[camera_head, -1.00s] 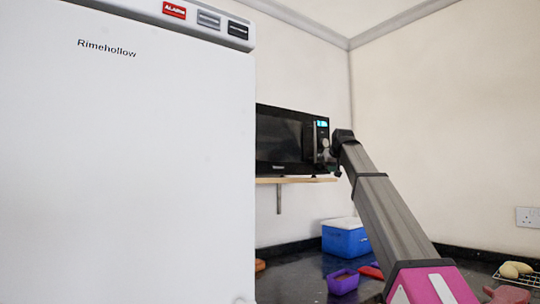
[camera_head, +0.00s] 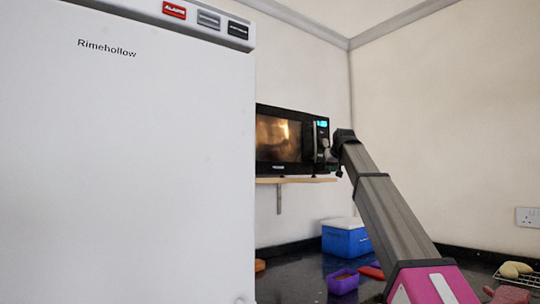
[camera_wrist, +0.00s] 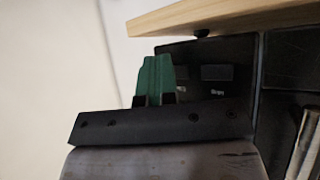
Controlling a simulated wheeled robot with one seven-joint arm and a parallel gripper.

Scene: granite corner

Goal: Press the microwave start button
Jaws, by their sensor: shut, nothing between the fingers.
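The black microwave (camera_head: 278,140) stands on a wooden shelf in the head view, with its window glowing warm orange. Its control panel, with a lit cyan display (camera_head: 322,124), is at its right side. My gripper (camera_head: 324,157) is at the lower part of that panel. In the wrist view the shelf is at the top, and the green fingers of my gripper (camera_wrist: 156,60) are shut and empty, over the dark panel (camera_wrist: 240,50). One button (camera_wrist: 217,72) shows beside the fingers; another (camera_wrist: 181,72) is partly hidden by them. Their labels are too blurred to read surely. Contact at the fingertips cannot be made out.
The wooden shelf (camera_head: 300,180) runs under the microwave. A large white appliance (camera_head: 130,170) fills the left of the head view and hides the microwave's left end. A blue box (camera_head: 345,240) and a purple container (camera_head: 342,282) sit on the dark counter below.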

